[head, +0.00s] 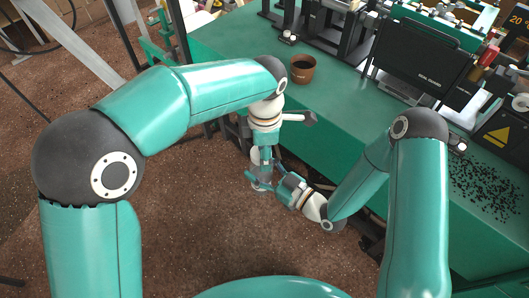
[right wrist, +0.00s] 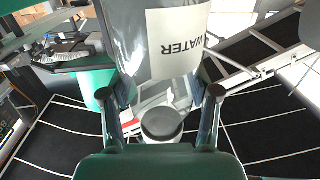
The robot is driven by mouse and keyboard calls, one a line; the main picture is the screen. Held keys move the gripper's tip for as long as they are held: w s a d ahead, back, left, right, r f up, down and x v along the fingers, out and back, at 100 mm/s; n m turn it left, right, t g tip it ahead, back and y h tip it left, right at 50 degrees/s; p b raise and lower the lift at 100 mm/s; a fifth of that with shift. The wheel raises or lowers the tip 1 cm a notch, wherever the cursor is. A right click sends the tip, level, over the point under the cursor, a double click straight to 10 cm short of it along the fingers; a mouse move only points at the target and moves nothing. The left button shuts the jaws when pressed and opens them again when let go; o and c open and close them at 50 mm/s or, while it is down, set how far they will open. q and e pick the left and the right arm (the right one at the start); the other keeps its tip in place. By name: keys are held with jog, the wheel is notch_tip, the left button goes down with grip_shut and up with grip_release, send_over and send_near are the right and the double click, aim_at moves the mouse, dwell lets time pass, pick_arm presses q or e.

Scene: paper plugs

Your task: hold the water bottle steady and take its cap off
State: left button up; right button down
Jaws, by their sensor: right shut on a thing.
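In the head view the right gripper (head: 264,174) reaches in from the right and holds the small pale bottle (head: 262,182) in front of the bench. My left gripper (head: 266,153) points down from above, at the bottle's top. The cap is hidden there, and I cannot tell whether the left fingers are closed on it.
The green bench (head: 335,120) lies just behind the grippers. A brown cup (head: 302,69) with dark contents stands near its left part. Speckled brown floor lies open in front.

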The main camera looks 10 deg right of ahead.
pick_arm(q)
notch_tip(320, 180, up, 3)
jog(key=shift+r, duration=0.1)
jog(key=o, duration=0.3)
jog(key=shift+r, duration=0.15)
jog(key=shift+o, duration=0.2)
jog(key=m, duration=0.7)
jog(key=shift+s+a, duration=0.1)
jog(key=shift+s, duration=0.05)
jog(key=m, duration=0.4)
jog(key=shift+r+m, duration=0.15)
jog(key=shift+m, duration=0.15)
jog(key=m, duration=0.4)
jog(key=shift+a+r, duration=0.1)
jog(key=shift+r, duration=0.1)
jog(key=m, duration=0.4)
jog(key=shift+r, duration=0.2)
jog(key=m, duration=0.4)
jog(key=shift+w+r+m, duration=0.25)
jog(key=shift+m, duration=0.15)
jog(key=m, duration=0.3)
jog(key=shift+w+a+r+m, duration=0.1)
jog(key=shift+r+m, duration=0.15)
jog(key=shift+m, duration=0.15)
jog(key=m, duration=0.4)
jog(key=shift+w+r, duration=0.3)
jog(key=shift+r, duration=0.1)
jog(key=shift+w, duration=0.15)
notch_tip(320, 180, down, 8)
jog(key=shift+r, duration=0.15)
